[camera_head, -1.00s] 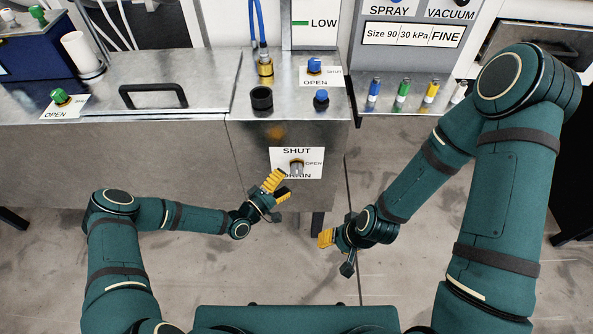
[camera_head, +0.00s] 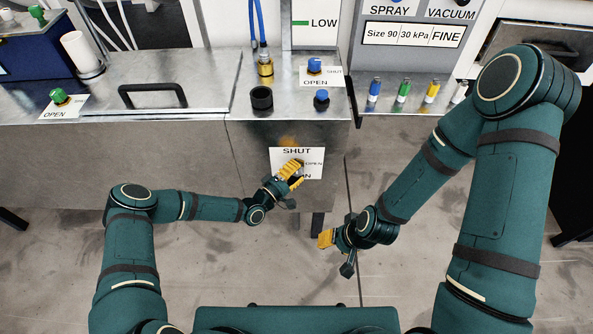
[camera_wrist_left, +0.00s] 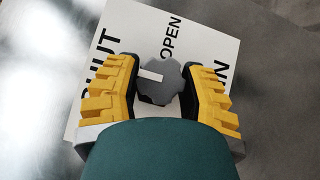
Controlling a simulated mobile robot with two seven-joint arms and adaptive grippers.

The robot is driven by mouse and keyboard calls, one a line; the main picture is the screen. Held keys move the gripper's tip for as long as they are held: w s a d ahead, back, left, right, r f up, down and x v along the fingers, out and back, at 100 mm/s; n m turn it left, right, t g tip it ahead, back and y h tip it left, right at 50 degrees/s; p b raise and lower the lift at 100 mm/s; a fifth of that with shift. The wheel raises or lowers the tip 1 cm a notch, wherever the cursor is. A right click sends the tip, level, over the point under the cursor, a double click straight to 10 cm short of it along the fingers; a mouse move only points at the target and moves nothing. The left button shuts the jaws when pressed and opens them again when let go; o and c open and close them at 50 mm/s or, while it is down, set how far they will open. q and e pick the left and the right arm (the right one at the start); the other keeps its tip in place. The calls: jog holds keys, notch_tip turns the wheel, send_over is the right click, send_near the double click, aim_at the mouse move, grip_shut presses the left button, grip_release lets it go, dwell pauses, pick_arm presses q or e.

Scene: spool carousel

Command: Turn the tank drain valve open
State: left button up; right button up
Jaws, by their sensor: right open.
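The drain valve knob (camera_wrist_left: 160,80) is a grey lobed knob with a white pointer mark, on a white label plate (camera_head: 283,157) reading SHUT, OPEN and DRAIN on the tank's front face. In the left wrist view the pointer lies toward the SHUT side. My left gripper (camera_head: 292,173) is at the knob and hides it in the head view. In the left wrist view its yellow fingers (camera_wrist_left: 160,92) stand on both sides of the knob, with small gaps visible. My right gripper (camera_head: 325,240) is open and empty, low and right of the plate.
The steel tank top carries a black-handled lid (camera_head: 153,94), a green knob (camera_head: 59,96) and two blue knobs (camera_head: 314,65) (camera_head: 321,97). Several coloured vials (camera_head: 403,92) stand on the right shelf. Floor in front is clear.

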pick_arm(q)
jog(key=shift+r+m, duration=0.1)
jog(key=shift+m, duration=0.2)
jog(key=shift+d+r+m+g+y+p, duration=0.1)
jog(key=shift+m+g+y+p, duration=0.4)
jog(key=shift+m+p, duration=0.1)
jog(key=shift+m+g+y+p, duration=0.5)
jog(key=shift+m+p, duration=0.05)
jog(key=shift+m, duration=0.05)
jog(key=m+y+p, duration=0.1)
jog(key=y+p, duration=0.1)
jog(key=m+g+y+p, duration=0.1)
jog(key=m+p, duration=0.1)
jog(key=shift+d+r+g+y+p, duration=0.1)
jog(key=shift+r+g+y+p, duration=0.05)
jog(key=shift+g+y+p, duration=0.2)
jog(key=m+y+p, duration=0.1)
jog(key=y+p, duration=0.1)
jog(key=shift+m+y, duration=0.3)
jog(key=shift+y, duration=0.05)
jog(key=shift+f+m+g+y+p, duration=0.2)
jog(key=shift+m+g+y+p, duration=0.25)
jog(key=shift+y, duration=0.45)
jog(key=shift+f+m+y, duration=0.1)
jog(key=shift+m+y, duration=0.35)
jog(key=shift+y, duration=0.55)
jog(key=o, duration=1.2)
jog(key=shift+c, duration=0.2)
